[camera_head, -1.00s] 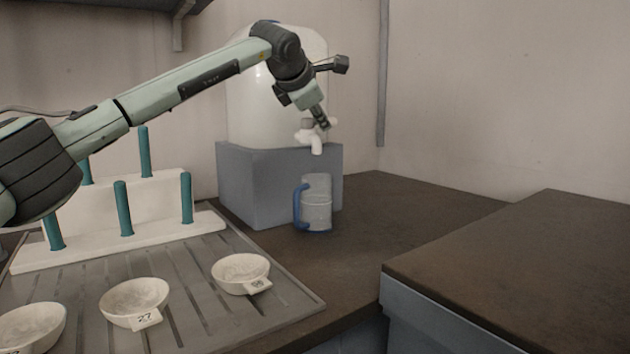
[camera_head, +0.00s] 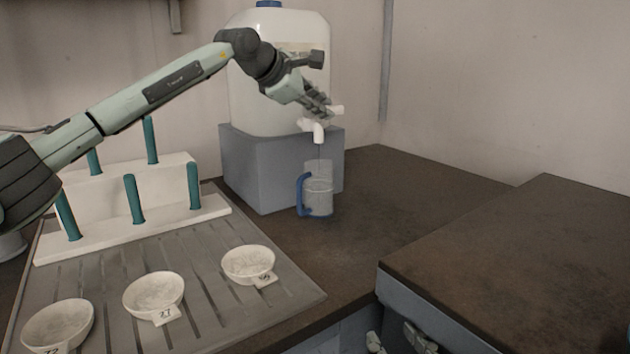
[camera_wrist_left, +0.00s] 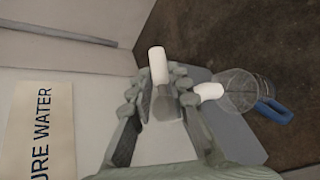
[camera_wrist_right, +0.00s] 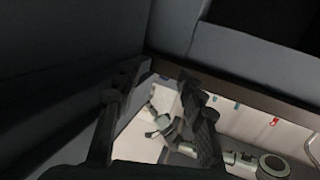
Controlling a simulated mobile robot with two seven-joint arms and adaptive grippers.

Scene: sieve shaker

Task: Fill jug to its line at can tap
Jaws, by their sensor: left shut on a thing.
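The water can (camera_head: 262,85) is a big whitish container with a blue cap, standing on a grey block. Its white tap (camera_head: 318,132) points down over the jug. My left gripper (camera_head: 322,106) is shut on the white tap handle (camera_wrist_left: 158,65), which shows between its fingers (camera_wrist_left: 157,95) in the left wrist view. The clear jug (camera_head: 320,190) with a blue handle (camera_head: 302,194) stands upright on the bench under the spout. A faint thin line runs from spout to jug, like a water stream. The jug's exact level is hard to read. My right gripper (camera_wrist_right: 155,100) is open and empty, low by the counter.
The grey block (camera_head: 265,170) stands behind the jug. A white rack with teal pegs (camera_head: 135,200) and several labelled white bowls (camera_head: 153,293) are on the grooved drainer at left. A raised brown counter (camera_head: 520,260) is at right. The bench right of the jug is clear.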

